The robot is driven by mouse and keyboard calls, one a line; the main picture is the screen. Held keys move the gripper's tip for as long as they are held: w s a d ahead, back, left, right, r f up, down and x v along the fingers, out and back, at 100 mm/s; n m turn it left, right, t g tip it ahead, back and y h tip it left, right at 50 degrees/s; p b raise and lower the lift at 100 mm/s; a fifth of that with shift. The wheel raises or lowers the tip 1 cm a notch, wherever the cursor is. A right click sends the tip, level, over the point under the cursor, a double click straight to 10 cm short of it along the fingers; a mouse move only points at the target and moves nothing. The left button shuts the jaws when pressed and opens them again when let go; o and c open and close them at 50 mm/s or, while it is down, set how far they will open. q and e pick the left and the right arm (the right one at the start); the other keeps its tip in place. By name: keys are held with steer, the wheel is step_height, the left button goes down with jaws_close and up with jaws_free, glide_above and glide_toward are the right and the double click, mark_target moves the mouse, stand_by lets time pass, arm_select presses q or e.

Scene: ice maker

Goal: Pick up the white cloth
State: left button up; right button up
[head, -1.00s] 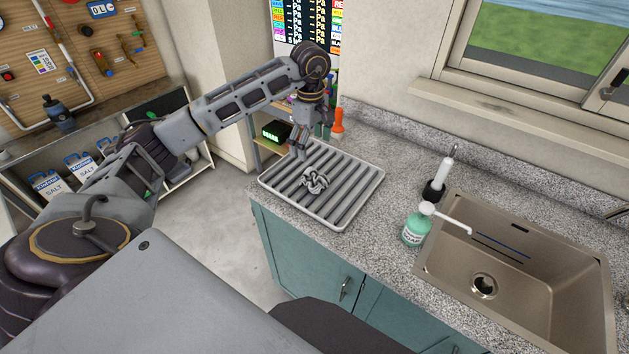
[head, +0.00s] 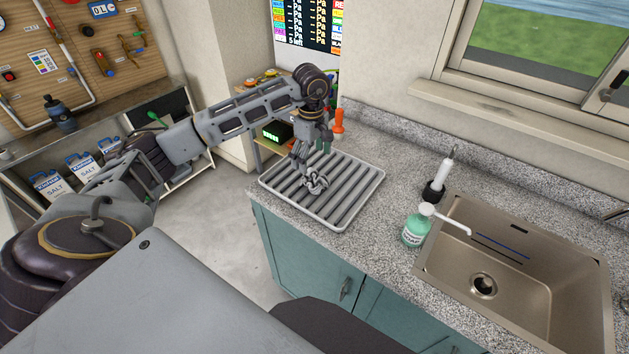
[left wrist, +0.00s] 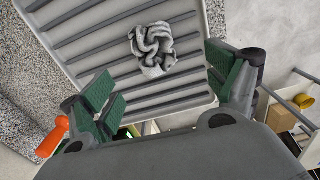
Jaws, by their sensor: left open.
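The white cloth (head: 316,184) lies crumpled on the ribbed grey drying tray (head: 345,218) on the counter. It also shows in the left wrist view (left wrist: 153,47), with folds and a pale flat part. My left gripper (head: 304,165) is over the tray, just behind the cloth, pointing down. In the left wrist view its green-padded fingers (left wrist: 165,92) are spread wide and hold nothing. The cloth there lies beyond the fingertips, about midway between them. I cannot tell the exact height of the fingers above the tray. My right gripper is in no view.
A green soap bottle (head: 415,228) and a dark-based white brush holder (head: 438,180) stand between the tray and the sink (head: 540,295). An orange-handled object (head: 338,121) stands at the tray's back edge. Speckled counter is free right of the tray.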

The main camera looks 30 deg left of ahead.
mark_target(314, 177)
arm_select(q)
steer(key=shift+f, duration=2.05)
steer(key=shift+f, duration=0.1)
steer(key=shift+w+d+f+p, duration=0.1)
steer(key=shift+w+f+p, duration=0.1)
steer(key=shift+f+p, duration=0.55)
steer(key=shift+w+d+f+p, duration=0.1)
steer(key=shift+w+f+p, duration=0.1)
steer(key=shift+f, duration=1.55)
steer(key=shift+c, duration=0.2)
steer(key=c, duration=0.8)
